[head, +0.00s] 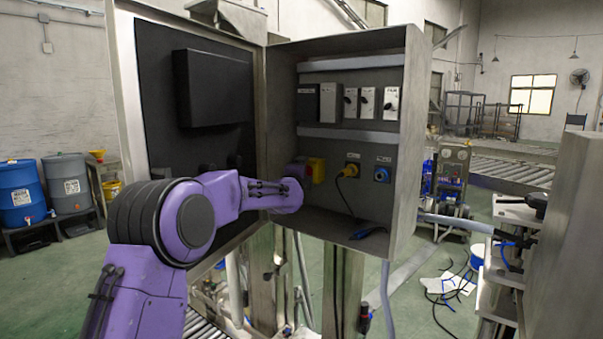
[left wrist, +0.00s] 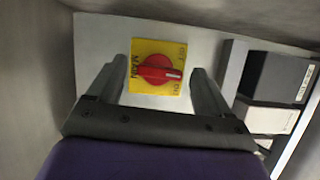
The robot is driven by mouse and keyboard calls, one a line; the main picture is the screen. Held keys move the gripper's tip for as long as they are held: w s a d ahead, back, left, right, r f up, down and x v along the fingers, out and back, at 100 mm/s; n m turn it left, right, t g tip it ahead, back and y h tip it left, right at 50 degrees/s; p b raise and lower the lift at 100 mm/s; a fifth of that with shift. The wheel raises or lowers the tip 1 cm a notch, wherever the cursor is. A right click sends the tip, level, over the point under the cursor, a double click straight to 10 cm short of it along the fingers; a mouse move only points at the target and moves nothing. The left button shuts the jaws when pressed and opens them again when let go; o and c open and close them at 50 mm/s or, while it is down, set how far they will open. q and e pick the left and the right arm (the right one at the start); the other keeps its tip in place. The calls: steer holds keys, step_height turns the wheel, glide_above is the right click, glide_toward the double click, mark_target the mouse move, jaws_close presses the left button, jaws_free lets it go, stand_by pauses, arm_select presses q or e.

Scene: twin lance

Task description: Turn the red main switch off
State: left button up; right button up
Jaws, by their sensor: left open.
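The red main switch (left wrist: 160,70) is a red rotary knob on a yellow square plate (left wrist: 147,88) on the cabinet's back panel. In the left wrist view it sits between the two fingers of my left gripper (left wrist: 157,82), which is open. The knob lies roughly along the picture's width, its white mark pointing right. I cannot tell whether the fingertips reach the knob. In the head view only the yellow plate (head: 317,169) shows beside my purple left wrist, which hides the knob and the fingers. My right gripper is not in view.
The open grey cabinet (head: 408,150) has its door (head: 155,90) swung to the left. Several breaker modules (head: 391,102) line the upper row. A yellow socket (head: 353,166) with a plugged cable and a blue socket (head: 383,172) sit right of the switch. A blue connector (head: 368,231) lies on the cabinet floor.

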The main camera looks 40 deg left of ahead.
arm_select(q)
steer(key=c, duration=1.1)
steer(key=shift+o, duration=0.3)
steer(key=shift+r+p, duration=0.15)
steer(key=shift+p, duration=0.35)
steer(key=shift+a+r+n+g+h+p, duration=0.1)
steer(key=shift+n+g+h+p, duration=0.6)
steer(key=shift+n+p, duration=1.65)
steer(key=shift+a+n+g+h+p, duration=0.1)
steer(key=shift+n+g+h+p, duration=0.55)
steer(key=shift+n+p, duration=1.7)
steer(key=shift+m+t+h+p, duration=0.25)
steer(key=shift+m+p, duration=0.45)
steer(key=shift+p, duration=0.1)
steer(key=shift+d, duration=0.1)
steer(key=o, duration=1)
steer(key=shift+o, duration=0.2)
